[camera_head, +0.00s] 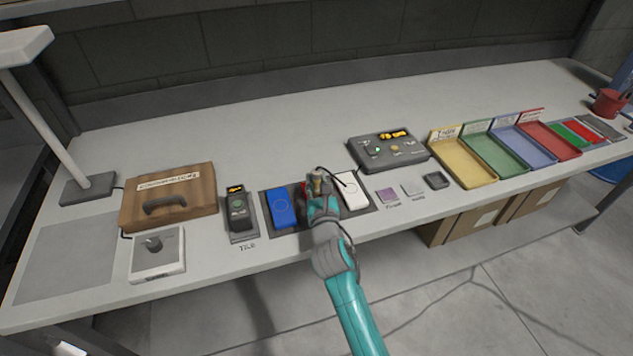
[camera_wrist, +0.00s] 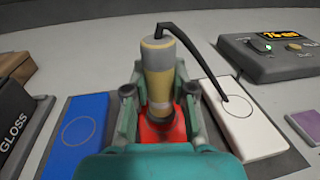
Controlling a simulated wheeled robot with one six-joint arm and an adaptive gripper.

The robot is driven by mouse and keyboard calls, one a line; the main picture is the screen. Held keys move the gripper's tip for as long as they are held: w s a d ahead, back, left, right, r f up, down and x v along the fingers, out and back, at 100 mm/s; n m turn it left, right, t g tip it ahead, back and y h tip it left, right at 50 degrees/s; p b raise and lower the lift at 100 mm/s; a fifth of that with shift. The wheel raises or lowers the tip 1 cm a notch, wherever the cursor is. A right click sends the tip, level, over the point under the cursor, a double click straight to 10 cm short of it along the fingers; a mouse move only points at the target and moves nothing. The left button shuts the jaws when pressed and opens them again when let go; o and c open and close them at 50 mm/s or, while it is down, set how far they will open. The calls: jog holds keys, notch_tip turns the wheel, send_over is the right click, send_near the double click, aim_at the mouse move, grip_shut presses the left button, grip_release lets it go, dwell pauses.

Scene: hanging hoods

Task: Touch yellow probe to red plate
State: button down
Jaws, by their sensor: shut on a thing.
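My gripper (camera_wrist: 160,105) is shut on the yellow probe (camera_wrist: 158,60), a grey and yellow cylinder with a black cable from its top. It holds the probe upright over the red plate (camera_wrist: 163,133), between a blue plate (camera_wrist: 82,130) and a white plate (camera_wrist: 243,130). In the head view, my gripper (camera_head: 318,190) covers most of the red plate (camera_head: 303,190). The blue plate (camera_head: 281,207) and white plate (camera_head: 350,190) lie on either side of it.
The cable runs towards a grey meter box (camera_head: 388,151) with an orange display. A black handheld device (camera_head: 238,208) stands left of the blue plate. A wooden case (camera_head: 170,197) is farther left. Coloured trays (camera_head: 465,170) stand to the right. The bench behind the plates is clear.

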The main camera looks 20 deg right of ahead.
aim_at(317, 170)
jog(key=shift+f, duration=0.55)
dwell(0.9)
jog(key=shift+r, duration=0.1)
jog(key=shift+r, duration=3.45)
